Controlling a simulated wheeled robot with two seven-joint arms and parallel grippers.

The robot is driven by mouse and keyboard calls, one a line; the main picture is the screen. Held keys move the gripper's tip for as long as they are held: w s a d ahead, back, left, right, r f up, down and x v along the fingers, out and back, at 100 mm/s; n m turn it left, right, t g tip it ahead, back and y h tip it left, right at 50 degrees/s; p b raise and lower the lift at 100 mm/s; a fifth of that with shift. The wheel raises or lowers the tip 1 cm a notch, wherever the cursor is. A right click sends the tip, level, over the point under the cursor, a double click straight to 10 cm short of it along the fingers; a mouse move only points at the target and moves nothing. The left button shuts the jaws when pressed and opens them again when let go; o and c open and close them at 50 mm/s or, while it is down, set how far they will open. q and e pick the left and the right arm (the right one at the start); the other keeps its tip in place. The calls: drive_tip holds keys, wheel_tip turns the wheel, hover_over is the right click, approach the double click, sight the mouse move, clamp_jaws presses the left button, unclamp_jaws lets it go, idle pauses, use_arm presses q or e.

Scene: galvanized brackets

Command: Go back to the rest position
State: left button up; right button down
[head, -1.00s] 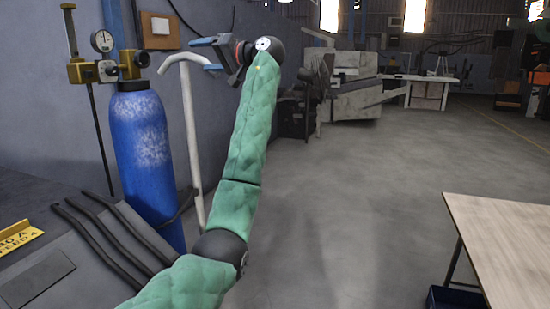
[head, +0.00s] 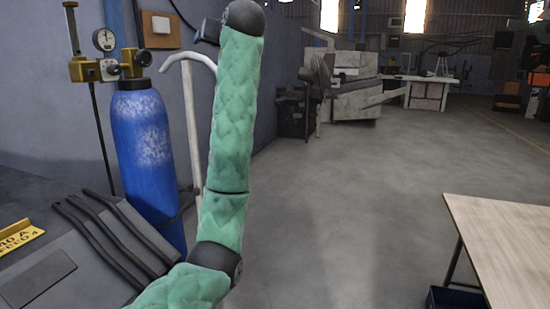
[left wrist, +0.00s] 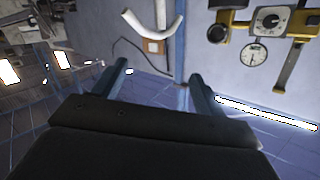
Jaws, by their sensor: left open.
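My left arm in its green padded sleeve rises from the bottom of the head view, with its black wrist joint near the top. The left gripper (head: 207,31) shows only in part, behind the wrist, in front of the grey-blue wall. In the left wrist view the two fingers of the left gripper (left wrist: 160,82) stand apart with nothing between them. My right gripper is in neither view.
A blue gas cylinder (head: 145,150) with a gauge (head: 104,40) stands left of the arm, beside a white curved pipe (head: 190,130). Black rods (head: 108,235) lie on a dark surface at lower left. A wooden table (head: 505,235) is at right. The floor between is clear.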

use_arm(q)
drive_tip(key=s+d+f+m+g+h, duration=0.1)
drive_tip(key=s+f+m+h, duration=0.35)
drive_tip(key=f, duration=1.15)
drive_tip(key=s+d+f+n+g+h, duration=0.1)
drive_tip(key=s+f+h, duration=0.1)
drive_tip(key=s+f, duration=0.95)
drive_tip(key=s+d+f+m+h, duration=0.2)
drive_tip(key=s+f+h, duration=0.15)
drive_tip(key=f, duration=1.65)
drive_tip(key=s+a+f+g+p, duration=0.1)
drive_tip(key=s+f+g, duration=0.8)
drive_tip(key=s+f, duration=2.6)
drive_tip(key=s+a, duration=0.1)
drive_tip(key=s, duration=0.2)
drive_tip(key=shift+a+f+g+p, duration=0.2)
drive_tip(key=shift+g+p, duration=0.1)
drive_tip(key=shift+p, duration=0.1)
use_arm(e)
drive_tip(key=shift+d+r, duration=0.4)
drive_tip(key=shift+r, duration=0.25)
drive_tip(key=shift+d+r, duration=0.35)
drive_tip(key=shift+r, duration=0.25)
use_arm(q)
drive_tip(key=shift+s+n, duration=0.15)
drive_tip(key=shift+n, duration=0.1)
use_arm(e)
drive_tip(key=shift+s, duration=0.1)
